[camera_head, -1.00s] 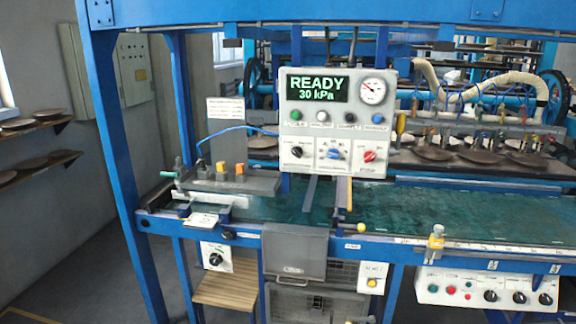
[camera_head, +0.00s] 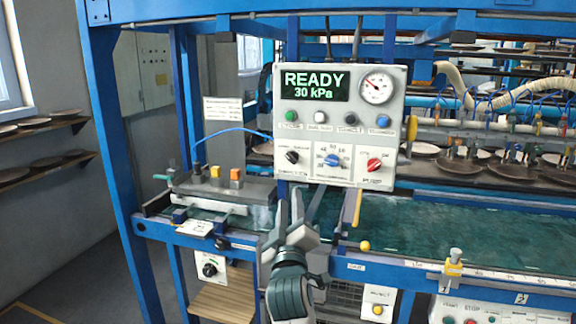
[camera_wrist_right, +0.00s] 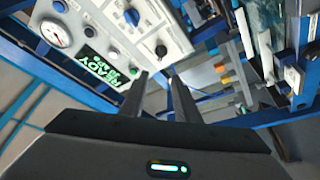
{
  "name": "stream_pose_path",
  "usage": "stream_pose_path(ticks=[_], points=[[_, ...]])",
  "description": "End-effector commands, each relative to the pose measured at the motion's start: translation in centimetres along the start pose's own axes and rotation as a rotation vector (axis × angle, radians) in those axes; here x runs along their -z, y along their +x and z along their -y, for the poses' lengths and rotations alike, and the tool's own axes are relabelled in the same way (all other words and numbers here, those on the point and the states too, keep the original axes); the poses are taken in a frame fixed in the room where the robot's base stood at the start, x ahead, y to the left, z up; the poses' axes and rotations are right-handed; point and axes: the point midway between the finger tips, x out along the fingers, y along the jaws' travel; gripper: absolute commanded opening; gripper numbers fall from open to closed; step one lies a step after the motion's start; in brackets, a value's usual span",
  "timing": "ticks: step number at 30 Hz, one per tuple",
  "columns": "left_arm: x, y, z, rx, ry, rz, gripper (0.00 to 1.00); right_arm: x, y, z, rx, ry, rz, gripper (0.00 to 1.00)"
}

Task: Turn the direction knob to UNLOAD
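A white control panel (camera_head: 340,115) carries three knobs in its lower row: black (camera_head: 292,157), blue (camera_head: 331,160) and red (camera_head: 374,165). My right gripper (camera_head: 291,200) is raised, below the black knob and apart from the panel. In the right wrist view, its two fingers (camera_wrist_right: 157,76) stand apart with nothing between them, and the black knob (camera_wrist_right: 161,50) shows beyond their tips. My left gripper is out of view.
The display (camera_head: 314,87) reads READY, 30 kPa, beside a round gauge (camera_head: 377,88). A row of coloured buttons (camera_head: 336,119) sits above the knobs. A green conveyor belt (camera_head: 450,215) runs below. A yellow-tipped lever (camera_head: 365,245) stands right of my gripper.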

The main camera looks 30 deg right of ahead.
Motion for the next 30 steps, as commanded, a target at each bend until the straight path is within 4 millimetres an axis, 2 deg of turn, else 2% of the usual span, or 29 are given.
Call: stream_pose_path(ticks=[8,14,23,30], points=[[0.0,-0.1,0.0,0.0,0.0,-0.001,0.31,0.0,0.2,0.1,0.002,0.0,-0.001,0.29],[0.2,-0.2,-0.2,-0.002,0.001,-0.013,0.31,0.1,1.5,0.0,0.002,-0.001,0.0,0.29],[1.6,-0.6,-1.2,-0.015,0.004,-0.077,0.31,0.1,6.0,-0.1,0.002,0.0,0.0,0.29],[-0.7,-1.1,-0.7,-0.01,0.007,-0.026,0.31,0.2,10.4,-0.1,0.002,0.0,-0.001,0.29]])
